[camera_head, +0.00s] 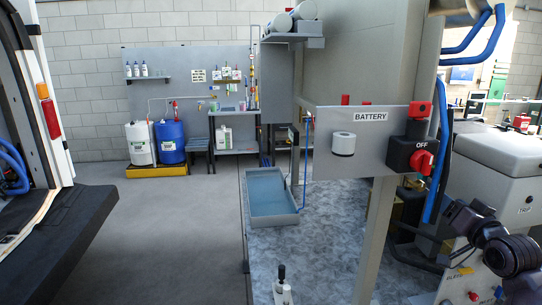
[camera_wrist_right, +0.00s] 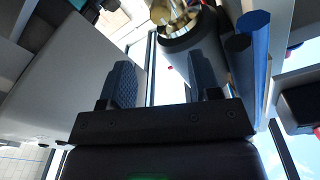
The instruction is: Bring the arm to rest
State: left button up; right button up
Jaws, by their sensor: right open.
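My right arm comes in at the lower right of the head view, dark and jointed, beside the pale grey unit. My right gripper (camera_wrist_right: 163,78) shows in the right wrist view with its two dark ridged fingers spread apart. Nothing is held between the fingers. My left gripper is in neither view.
A grey panel marked BATTERY (camera_head: 375,140) carries a red OFF switch (camera_head: 422,160). Blue hoses (camera_head: 437,150) hang by the pale grey unit (camera_head: 495,165). A grey tray (camera_head: 272,216) lies on the mottled worktop (camera_head: 320,260). Pale tubes (camera_head: 281,23) rest on a high shelf. Floor at left is clear.

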jog(key=s+a+f+n+g, duration=0.1)
jog(key=s+a+f+n, duration=0.3)
jog(key=f, duration=0.7)
jog(key=s+a+f+n+g, duration=0.2)
jog(key=s+a+f, duration=0.35)
jog(key=f, duration=0.45)
jog(key=s+a+f+g, duration=0.2)
jog(key=s+a+f, duration=0.2)
jog(key=s+f, duration=0.4)
jog(key=s+a+f+g+b, duration=0.1)
jog(key=s+a+f, duration=0.3)
jog(key=s+f, duration=0.5)
jog(key=shift+s+m+g+h, duration=0.4)
jog(key=shift+s+g, duration=0.1)
jog(key=shift+s, duration=0.15)
